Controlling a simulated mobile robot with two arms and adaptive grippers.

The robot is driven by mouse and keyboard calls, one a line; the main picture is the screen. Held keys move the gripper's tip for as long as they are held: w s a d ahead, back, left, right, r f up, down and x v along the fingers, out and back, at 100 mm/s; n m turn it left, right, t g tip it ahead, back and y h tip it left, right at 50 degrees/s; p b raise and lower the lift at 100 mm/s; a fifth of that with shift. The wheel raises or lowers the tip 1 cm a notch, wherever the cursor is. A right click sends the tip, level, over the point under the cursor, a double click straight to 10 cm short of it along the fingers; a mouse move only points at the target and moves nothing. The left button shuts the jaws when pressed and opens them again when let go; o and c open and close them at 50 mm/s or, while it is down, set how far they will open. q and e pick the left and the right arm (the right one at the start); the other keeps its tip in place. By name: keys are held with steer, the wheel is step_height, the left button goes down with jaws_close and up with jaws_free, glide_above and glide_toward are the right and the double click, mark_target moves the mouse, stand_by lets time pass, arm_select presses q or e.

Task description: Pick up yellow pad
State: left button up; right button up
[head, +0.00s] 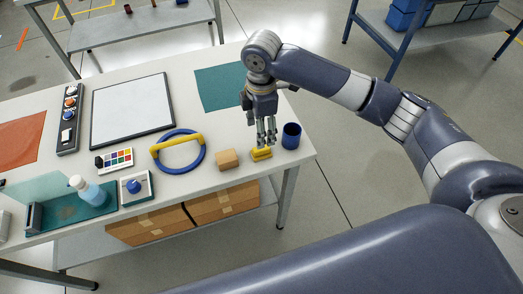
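The yellow pad (261,154) is a small yellow block lying near the front right edge of the white table. My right gripper (266,142) points down directly over the pad, its fingertips at or just above it. I cannot tell whether the fingers touch the pad or how far apart they are. My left gripper is not in view.
A wooden block (228,160) sits just left of the pad, and a dark blue cup (291,136) stands just right of it. A blue ring with a yellow bar (179,151) and a whiteboard (131,110) lie further left. A teal mat (217,87) lies behind.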

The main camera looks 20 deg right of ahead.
steer(key=shift+w+d+f, duration=0.15)
steer(key=shift+d, duration=0.1)
steer(key=p, duration=0.1)
glide_above(261, 151)
steer(key=w, duration=0.1)
steer(key=f, duration=0.4)
steer(key=shift+d+f, duration=0.25)
steer(key=shift+d, duration=0.15)
steer(key=f+p, duration=0.1)
steer(key=f, duration=0.1)
steer(key=f+p, duration=0.1)
steer(key=f, duration=0.1)
steer(key=shift+d+f, duration=0.2)
steer(key=shift+f, duration=0.5)
steer(key=c, duration=1)
steer(key=shift+r, duration=0.1)
